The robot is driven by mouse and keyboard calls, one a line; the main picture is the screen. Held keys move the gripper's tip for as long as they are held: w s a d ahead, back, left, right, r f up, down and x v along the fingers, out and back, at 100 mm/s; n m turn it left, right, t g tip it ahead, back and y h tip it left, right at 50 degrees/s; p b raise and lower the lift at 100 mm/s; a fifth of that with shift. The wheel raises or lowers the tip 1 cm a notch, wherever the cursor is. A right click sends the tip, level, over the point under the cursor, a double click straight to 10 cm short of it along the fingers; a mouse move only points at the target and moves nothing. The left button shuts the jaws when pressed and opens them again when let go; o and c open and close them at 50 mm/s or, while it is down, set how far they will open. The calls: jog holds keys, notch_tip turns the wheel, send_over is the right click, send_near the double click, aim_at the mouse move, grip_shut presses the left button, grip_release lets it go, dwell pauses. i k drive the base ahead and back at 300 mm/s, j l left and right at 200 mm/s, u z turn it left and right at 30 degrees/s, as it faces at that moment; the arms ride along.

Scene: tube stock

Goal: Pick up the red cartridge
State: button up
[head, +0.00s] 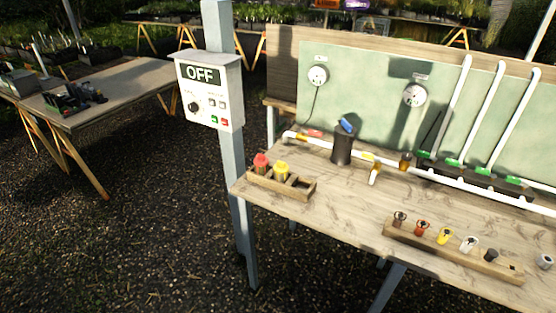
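A red-topped cartridge (261,161) stands upright in a small wooden holder (300,194) at the left end of the workbench. A yellow-topped cartridge (282,168) stands beside it on the right in the same holder. The holder's right part looks empty. An orange-red piece (422,226) also sits in a long wooden rack (455,253) at the front right. A small red item (314,133) lies near the back of the bench. My gripper is not in view.
A post carries a control box (210,90) reading OFF, just left of the bench. A dark cup (342,147) stands behind the holder. White pipes (440,180) cross the bench's back and right. Gravel floor (140,210) is open at left, before another table (110,90).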

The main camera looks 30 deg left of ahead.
aim_at(262, 162)
jog(key=u, duration=1.4)
jog(key=i+l, duration=0.25)
jog(key=i, duration=0.25)
jog(key=i+l, duration=0.25)
jog(key=i, duration=0.25)
jog(key=i+l+u, duration=0.1)
jog(key=i+l, duration=0.2)
jog(key=i, duration=0.15)
